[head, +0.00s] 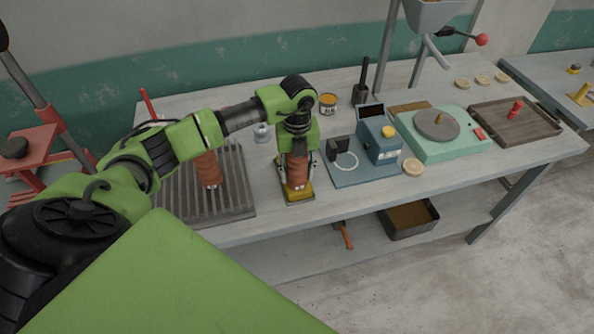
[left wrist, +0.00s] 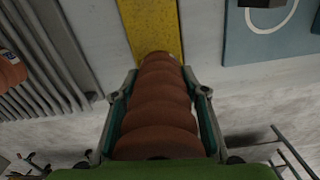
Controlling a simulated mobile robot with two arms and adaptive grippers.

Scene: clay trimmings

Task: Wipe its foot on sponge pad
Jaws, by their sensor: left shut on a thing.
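My left gripper (head: 297,178) is shut on a brown ribbed clay piece (head: 296,168), held upright over the sponge pad. In the left wrist view the clay piece (left wrist: 157,110) sits between both fingers, its far end over the yellow pad (left wrist: 151,25). The yellow sponge pad (head: 305,192) lies on a small base near the table's front edge. The piece's foot is hidden, and I cannot tell whether it touches the pad. My right gripper is not in view.
A blue device (head: 380,140) is close on the right, with a green wheel unit (head: 455,148) beyond. A small jar (head: 262,133) and an orange-labelled tin (head: 328,103) stand behind.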

